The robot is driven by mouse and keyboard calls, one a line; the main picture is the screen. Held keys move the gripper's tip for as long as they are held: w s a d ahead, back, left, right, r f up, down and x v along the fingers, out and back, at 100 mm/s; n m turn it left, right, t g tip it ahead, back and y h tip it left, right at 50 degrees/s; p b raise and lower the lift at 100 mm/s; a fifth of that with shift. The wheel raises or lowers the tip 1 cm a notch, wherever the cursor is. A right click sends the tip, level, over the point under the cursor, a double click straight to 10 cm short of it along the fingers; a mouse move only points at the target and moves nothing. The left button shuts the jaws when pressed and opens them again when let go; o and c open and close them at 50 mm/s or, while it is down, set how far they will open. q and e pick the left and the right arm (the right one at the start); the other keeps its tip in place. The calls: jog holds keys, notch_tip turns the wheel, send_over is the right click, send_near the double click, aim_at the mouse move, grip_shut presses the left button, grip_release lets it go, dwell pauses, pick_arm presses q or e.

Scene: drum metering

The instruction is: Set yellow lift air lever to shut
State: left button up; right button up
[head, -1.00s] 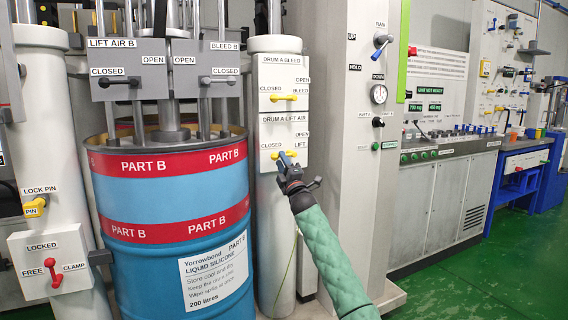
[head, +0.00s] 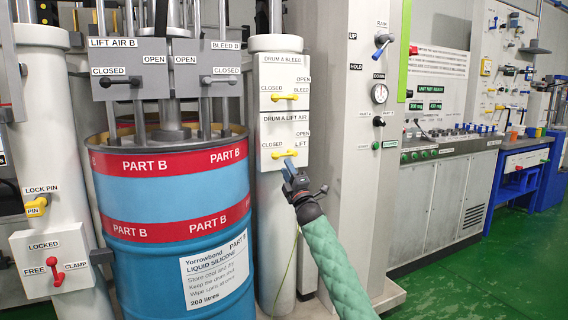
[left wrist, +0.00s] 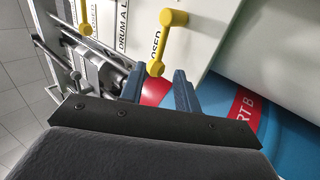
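The yellow lift air lever (head: 285,154) is on the white DRUM A LIFT AIR plate (head: 302,133) in the head view. It lies about level, with its free end to the left on the CLOSED side. My left gripper (head: 289,171) is just below it, apart from it and empty. In the left wrist view the yellow lever (left wrist: 167,40) shows beyond my open left gripper (left wrist: 158,83), its knob by the CLOSED label and in line with the gap between the fingers. My right gripper is not in view.
The yellow bleed lever (head: 285,97) is on the plate above. The blue PART B drum (head: 175,200) stands to the left. A pale cabinet column (head: 345,200) stands close on the right.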

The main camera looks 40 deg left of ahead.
pick_arm(q)
jog(key=shift+v, duration=1.6)
